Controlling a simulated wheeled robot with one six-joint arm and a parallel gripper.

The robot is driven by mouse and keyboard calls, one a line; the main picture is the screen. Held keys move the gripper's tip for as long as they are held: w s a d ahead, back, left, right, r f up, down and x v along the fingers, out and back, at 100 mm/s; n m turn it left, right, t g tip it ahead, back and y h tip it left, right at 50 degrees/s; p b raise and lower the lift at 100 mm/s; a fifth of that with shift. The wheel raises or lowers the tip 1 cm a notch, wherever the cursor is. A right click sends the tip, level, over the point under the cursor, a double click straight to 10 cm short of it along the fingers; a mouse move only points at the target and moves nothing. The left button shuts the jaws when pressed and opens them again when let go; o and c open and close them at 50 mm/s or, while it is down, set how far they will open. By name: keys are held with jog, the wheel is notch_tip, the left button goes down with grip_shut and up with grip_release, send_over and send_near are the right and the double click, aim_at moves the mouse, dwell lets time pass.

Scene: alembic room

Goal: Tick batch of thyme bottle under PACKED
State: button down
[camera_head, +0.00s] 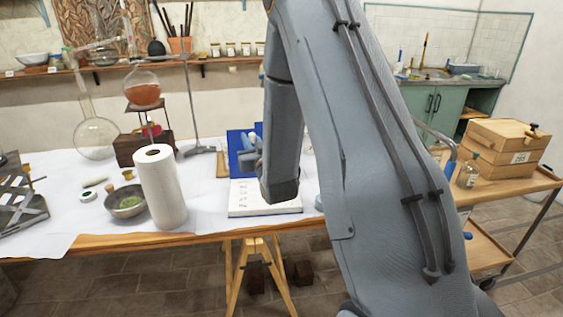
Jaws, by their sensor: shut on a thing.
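A white sheet or open book (262,208) with small dark marks lies near the table's front edge, just below my arm's wrist. I cannot read its words or make out a PACKED column. A blue panel (236,141) stands behind it. My gripper (251,158) shows only in part, left of my wrist and above the sheet, in front of the blue panel. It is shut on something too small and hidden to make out. A small glass bottle (468,175) stands on the wooden cart at right; its label is not readable.
A paper towel roll (161,190) and a bowl of green herbs (126,203) stand on the white-covered table (100,230) at left. Glassware and a metal stand (193,90) are behind. Wooden boxes (508,150) sit on the cart (525,188). My arm hides the table's right part.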

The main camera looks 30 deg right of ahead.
jog(key=d+f+m+h+b, duration=0.1)
jog(key=d+f+h+b, duration=0.1)
jog(key=d+f+b, duration=0.9)
jog(key=b, duration=0.6)
jog(key=shift+w+d+f+t+h, duration=0.25)
jog(key=shift+d+f+t+h, duration=0.05)
jog(key=shift+d, duration=0.05)
jog(key=shift+s, duration=0.15)
jog(key=shift+f+b, duration=0.25)
jog(key=shift+b, duration=0.05)
dwell(0.9)
jog(key=shift+s+d, duration=0.1)
jog(key=shift+s, duration=0.3)
dwell(0.9)
jog(key=shift+w+d, duration=0.5)
jog(key=shift+d, duration=0.25)
dwell(2.1)
